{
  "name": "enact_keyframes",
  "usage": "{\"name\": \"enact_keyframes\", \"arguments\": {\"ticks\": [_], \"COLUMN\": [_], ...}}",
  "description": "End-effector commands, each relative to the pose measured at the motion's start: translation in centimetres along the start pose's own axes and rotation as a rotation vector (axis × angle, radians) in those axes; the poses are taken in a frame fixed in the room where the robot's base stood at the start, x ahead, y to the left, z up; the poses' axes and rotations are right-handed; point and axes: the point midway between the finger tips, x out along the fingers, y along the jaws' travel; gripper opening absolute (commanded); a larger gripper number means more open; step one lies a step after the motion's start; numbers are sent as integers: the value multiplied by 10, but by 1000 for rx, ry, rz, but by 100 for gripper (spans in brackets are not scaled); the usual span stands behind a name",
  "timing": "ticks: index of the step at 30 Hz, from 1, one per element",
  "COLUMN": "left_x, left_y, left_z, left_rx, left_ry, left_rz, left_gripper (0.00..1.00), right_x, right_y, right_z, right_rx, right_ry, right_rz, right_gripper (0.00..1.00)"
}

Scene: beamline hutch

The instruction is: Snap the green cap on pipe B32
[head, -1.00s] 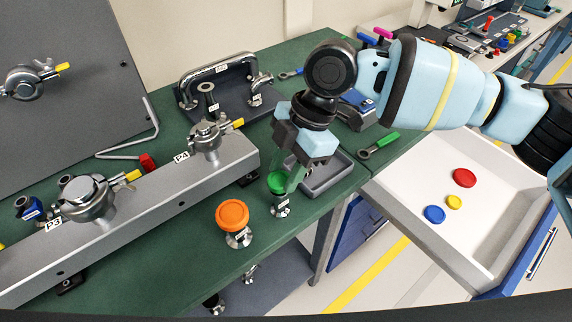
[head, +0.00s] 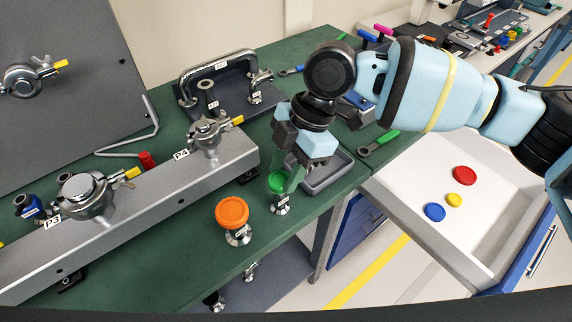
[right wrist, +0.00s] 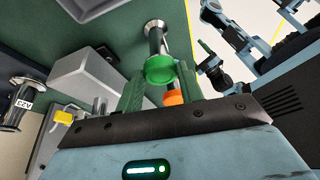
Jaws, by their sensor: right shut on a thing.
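The green cap (head: 276,184) is between the fingers of my right gripper (head: 286,182), which is shut on it. A short steel pipe (head: 281,207) with a small label stands on the bench right under the cap. I cannot read the label. In the right wrist view the green cap (right wrist: 160,70) lies between the green fingers, in line with the steel pipe (right wrist: 155,38). The cap appears to be at the pipe's open end, but I cannot tell whether it is seated. My left gripper is not in view.
An orange-capped pipe (head: 233,220) stands close by at the left. A grey tray (head: 325,178) lies just behind my gripper. A metal rail (head: 130,215) with clamps runs along the left. An open drawer (head: 415,180) holding red, yellow and blue caps is at the right.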

Motion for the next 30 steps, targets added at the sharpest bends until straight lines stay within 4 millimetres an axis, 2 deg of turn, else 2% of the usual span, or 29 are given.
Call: {"name": "enact_keyframes", "arguments": {"ticks": [13,14,19,30], "left_x": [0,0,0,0], "left_y": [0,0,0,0], "left_z": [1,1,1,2], "left_rx": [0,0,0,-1], "left_ry": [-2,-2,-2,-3], "left_rz": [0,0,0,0], "left_gripper": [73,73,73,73], "right_x": [3,3,3,-2], "right_y": [0,0,0,0], "right_z": [1,1,1,1], "right_rx": [0,0,0,0], "right_ry": [0,0,0,0], "right_rz": [0,0,0,1], "right_gripper": [16,40,62,63]}}
